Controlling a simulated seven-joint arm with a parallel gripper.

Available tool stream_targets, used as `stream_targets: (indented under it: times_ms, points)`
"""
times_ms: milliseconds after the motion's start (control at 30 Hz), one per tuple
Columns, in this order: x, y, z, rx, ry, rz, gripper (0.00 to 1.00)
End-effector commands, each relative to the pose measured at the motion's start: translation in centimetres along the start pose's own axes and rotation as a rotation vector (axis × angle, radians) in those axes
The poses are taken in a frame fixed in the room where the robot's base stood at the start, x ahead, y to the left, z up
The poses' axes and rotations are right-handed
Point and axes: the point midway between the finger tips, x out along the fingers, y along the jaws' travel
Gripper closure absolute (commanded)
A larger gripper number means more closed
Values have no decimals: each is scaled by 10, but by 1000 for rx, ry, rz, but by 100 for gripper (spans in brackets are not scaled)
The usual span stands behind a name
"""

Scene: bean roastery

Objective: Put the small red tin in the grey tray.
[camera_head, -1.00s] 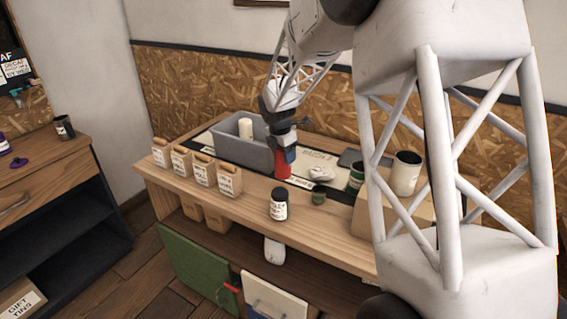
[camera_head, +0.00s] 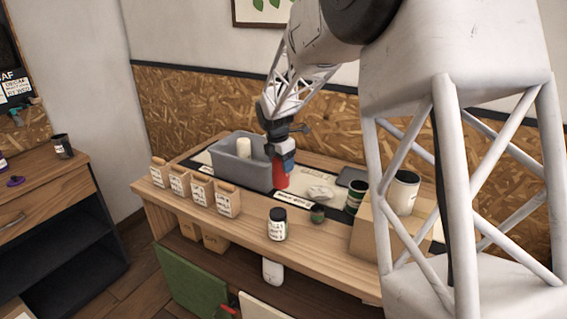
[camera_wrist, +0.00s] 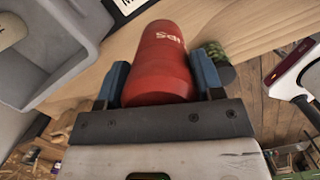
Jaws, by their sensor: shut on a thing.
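The small red tin (camera_head: 281,176) is between the blue fingers of my gripper (camera_head: 283,153). In the wrist view the tin (camera_wrist: 160,62) fills the space between the two fingers (camera_wrist: 160,85), with white lettering near its far end. My gripper is shut on it. The grey tray (camera_head: 258,176) is a deep bin on the bench, just left of the tin, and it also shows at the upper left of the wrist view (camera_wrist: 75,62). A pale cylinder (camera_head: 244,147) stands in it. The tin is outside the tray, beside its right end; its exact height over the bench is unclear.
Several labelled tan bags (camera_head: 201,190) stand along the front left of the bench. Larger tins and a cardboard box (camera_head: 372,226) are to the right.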

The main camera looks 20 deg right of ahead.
Motion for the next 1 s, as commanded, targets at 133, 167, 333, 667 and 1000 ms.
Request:
stream_targets:
  times_ms: [133,167,333,667,1000]
  points:
    - [0,0,0,0,0,1,71]
    - [0,0,0,0,0,0,71]
    - [0,0,8,9,-1,0,71]
    - [7,-4,65,77,0,-11,71]
    - [19,-21,162,191,-1,-28,71]
